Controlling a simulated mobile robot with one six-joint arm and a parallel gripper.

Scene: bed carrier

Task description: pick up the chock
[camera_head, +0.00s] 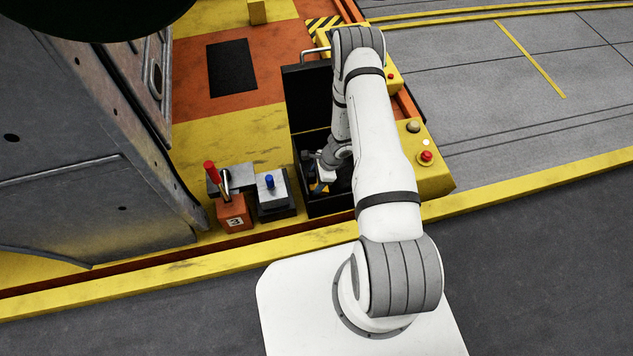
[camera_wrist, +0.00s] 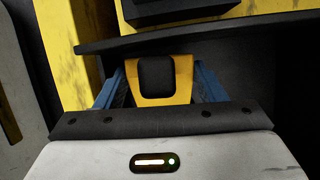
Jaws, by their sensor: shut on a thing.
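The chock (camera_wrist: 181,82), yellow with a black centre, sits between the two blue fingers of my gripper (camera_wrist: 157,76) in the wrist view. My gripper is shut on it. In the head view my gripper (camera_head: 321,185) reaches down into an open black box (camera_head: 300,195), and only a small bit of orange-yellow shows beside the fingers. My arm and the box walls hide most of the chock there. I cannot tell whether the chock touches the box floor.
The black box lid (camera_head: 305,98) stands open behind. A red-handled lever unit (camera_head: 235,213) and a grey block with a blue knob (camera_head: 272,190) are to the left. A yellow control panel (camera_head: 430,175) with a red button is to the right. A large grey metal body (camera_head: 80,150) fills the left.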

